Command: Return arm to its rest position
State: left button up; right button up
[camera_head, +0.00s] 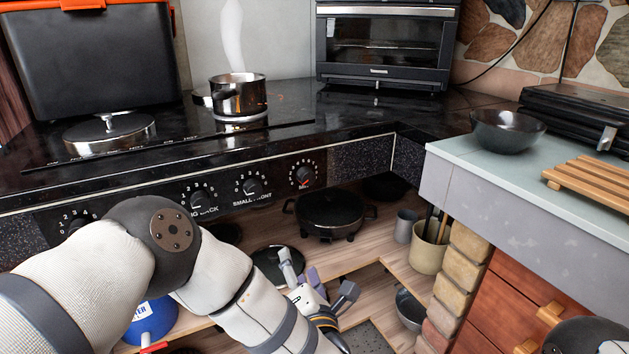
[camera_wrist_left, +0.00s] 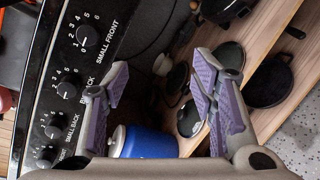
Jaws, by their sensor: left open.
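My left arm comes in from the left in the head view and reaches down in front of the stove. Its gripper (camera_head: 318,290) is low, over the lower wooden shelf, below the row of stove knobs. In the left wrist view the two purple-padded fingers of the left gripper (camera_wrist_left: 158,85) stand wide apart with nothing between them. A blue container (camera_wrist_left: 148,143) shows beyond the fingers and at the lower left of the head view (camera_head: 152,318). Only a dark, rounded part of my right arm shows at the lower right edge; its gripper is not seen.
A steaming pot (camera_head: 238,97) stands on the black stovetop (camera_head: 180,143). A black pan (camera_head: 330,212) and a beige utensil holder (camera_head: 428,257) are on the shelf below. A dark bowl (camera_head: 507,131) and wooden rack (camera_head: 590,180) sit on the right counter (camera_head: 480,165).

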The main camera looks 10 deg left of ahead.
pick_arm(q)
jog(key=s+a+f+m+g+h+p, duration=0.2)
jog(key=s+f+m+g+h, duration=0.15)
jog(key=s+f+m, duration=0.5)
jog(key=s+a+f+m+g+h+p, duration=0.1)
jog(key=s+f+m+g+h, duration=0.3)
jog(key=s+m, duration=0.65)
jog(key=s+a+m+g+p, duration=0.1)
jog(key=s+a+m+g, duration=0.2)
jog(key=s, duration=0.7)
jog(key=s+a+r+m+g+y+p, duration=0.1)
jog(key=s+a+m+g, duration=0.2)
jog(key=s, duration=0.7)
jog(key=s+a+r+m+g+p, duration=0.1)
jog(key=s+a+m+g, duration=0.2)
jog(key=s, duration=0.7)
jog(key=shift+s+a+r+g, duration=0.2)
jog(key=shift+s+a+g, duration=0.15)
jog(key=shift+a+g, duration=0.35)
pick_arm(e)
jog(key=w+r+t, duration=0.2)
jog(key=w+r, duration=0.5)
jog(key=r, duration=0.1)
jog(key=shift+w+t, duration=0.15)
jog(key=shift+t, duration=0.25)
